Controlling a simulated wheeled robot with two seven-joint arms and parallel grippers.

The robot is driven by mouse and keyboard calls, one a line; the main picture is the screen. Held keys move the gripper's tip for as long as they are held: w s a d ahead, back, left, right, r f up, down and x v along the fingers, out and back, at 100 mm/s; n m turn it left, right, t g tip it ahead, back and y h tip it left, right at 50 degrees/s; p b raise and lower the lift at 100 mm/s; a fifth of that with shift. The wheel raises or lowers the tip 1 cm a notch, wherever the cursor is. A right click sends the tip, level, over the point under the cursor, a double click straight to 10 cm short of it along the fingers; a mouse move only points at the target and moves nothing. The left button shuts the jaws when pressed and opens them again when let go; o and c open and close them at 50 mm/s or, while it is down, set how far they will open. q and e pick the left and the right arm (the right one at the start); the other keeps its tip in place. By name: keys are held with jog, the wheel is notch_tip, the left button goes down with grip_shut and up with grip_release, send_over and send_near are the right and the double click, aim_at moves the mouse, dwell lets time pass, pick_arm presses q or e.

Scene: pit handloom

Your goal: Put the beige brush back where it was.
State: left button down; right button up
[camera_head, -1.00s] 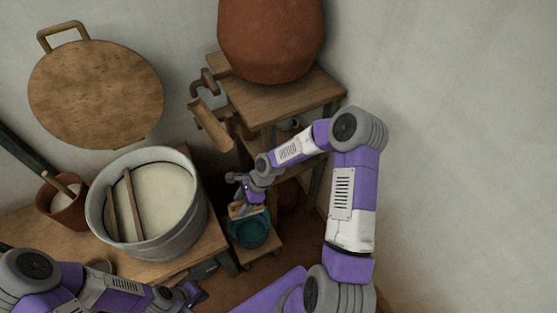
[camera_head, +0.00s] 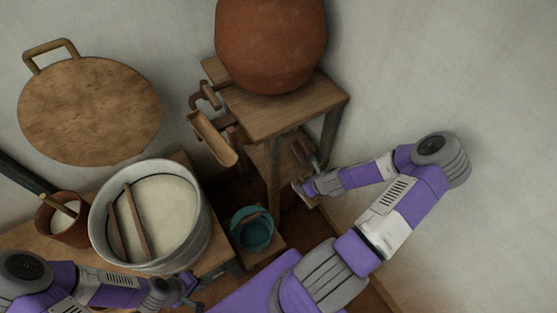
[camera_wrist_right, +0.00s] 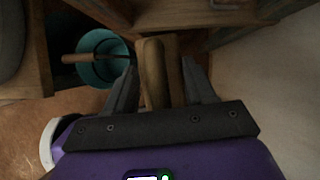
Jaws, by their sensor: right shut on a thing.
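The beige brush (camera_wrist_right: 153,72) shows in the right wrist view as a wooden piece between the fingers of my right gripper (camera_wrist_right: 160,88), which is shut on it. In the head view my right gripper (camera_head: 306,188) is at the right side of the wooden stand (camera_head: 290,106), by its lower shelf. Only a small pale part of the brush shows there, and whether it touches the shelf cannot be told. My left gripper (camera_head: 190,287) is low in front of the table, by the metal tub; its jaws are too small to read.
A teal bucket (camera_head: 252,231) with a stick across it stands on a low wooden block. A large clay pot (camera_head: 270,45) is on the stand. A metal tub (camera_head: 190,236) of pale liquid and a small clay pot (camera_head: 63,229) are on the table (camera_head: 28,240). The wall is close on the right.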

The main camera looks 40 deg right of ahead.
jog(key=shift+s+d+r+m, duration=0.1)
jog(key=shift+s+d+m, duration=0.05)
jog(key=shift+s+m, duration=0.2)
jog(key=shift+w+d+m+h, duration=0.15)
jog(key=shift+m+h, duration=0.1)
jog(key=shift+h, duration=0.05)
jog(key=w+f+b, duration=0.1)
jog(key=w, duration=0.5)
jog(key=w+d+f+b, duration=0.1)
jog(key=w, duration=0.4)
jog(key=w+f+b, duration=0.1)
jog(key=w, duration=0.5)
jog(key=shift+w+d+f, duration=0.2)
jog(key=shift+w+f, duration=0.1)
jog(key=shift+f, duration=0.05)
jog(key=shift+c, duration=0.5)
jog(key=o, duration=1.2)
